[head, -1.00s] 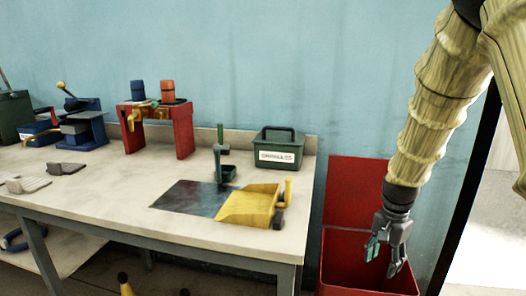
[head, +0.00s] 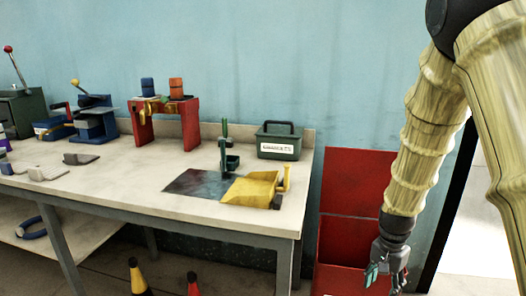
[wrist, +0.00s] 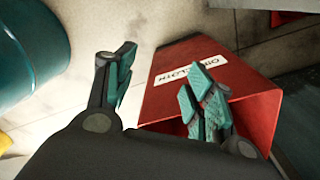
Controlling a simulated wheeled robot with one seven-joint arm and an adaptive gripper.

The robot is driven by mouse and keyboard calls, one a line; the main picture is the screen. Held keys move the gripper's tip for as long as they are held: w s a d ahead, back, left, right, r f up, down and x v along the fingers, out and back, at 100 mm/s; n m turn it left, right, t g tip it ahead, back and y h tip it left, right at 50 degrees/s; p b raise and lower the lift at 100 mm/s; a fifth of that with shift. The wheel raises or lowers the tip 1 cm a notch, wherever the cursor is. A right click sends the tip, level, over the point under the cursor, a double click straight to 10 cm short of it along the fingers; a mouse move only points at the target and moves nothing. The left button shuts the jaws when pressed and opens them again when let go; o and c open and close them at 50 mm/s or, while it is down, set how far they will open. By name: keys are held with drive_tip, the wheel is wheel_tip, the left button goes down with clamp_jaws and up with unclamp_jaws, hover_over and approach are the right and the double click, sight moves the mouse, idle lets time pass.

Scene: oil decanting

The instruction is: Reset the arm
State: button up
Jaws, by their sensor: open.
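My gripper (head: 387,275) hangs at the lower right of the head view, fingers pointing down, in front of the red bin (head: 347,240). Its fingertips are near the bottom of the picture. In the wrist view my gripper (wrist: 160,75) shows its two teal-padded fingers spread apart, with nothing between them. The red bin (wrist: 175,100) with a white label lies beyond the fingers there, and the right finger overlaps its opening. I cannot tell the height of the fingers above it. My arm comes down from the upper right of the head view.
The workbench (head: 130,190) left of the arm holds a yellow scoop-like tray (head: 250,187), a dark green box (head: 279,141) and a red stand (head: 190,125). A teal drum (wrist: 30,60) is left in the wrist view.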

drive_tip(key=s+a+f+n, duration=0.25)
drive_tip(key=s+f, duration=0.45)
drive_tip(key=f, duration=0.4)
drive_tip(key=s+a+f+n, duration=0.1)
drive_tip(key=s+f+n, duration=0.2)
drive_tip(key=s+f, duration=0.55)
drive_tip(key=s+a+f+n, duration=0.25)
drive_tip(key=s+f, duration=0.35)
drive_tip(key=s, duration=0.3)
drive_tip(key=s+a+f+n, duration=0.2)
drive_tip(key=s+a+f, duration=0.2)
drive_tip(key=s+f, duration=0.4)
wheel_tip(320, 180, up, 21)
drive_tip(key=p, duration=1.9)
drive_tip(key=shift+s+p, duration=0.35)
drive_tip(key=shift+f, duration=0.1)
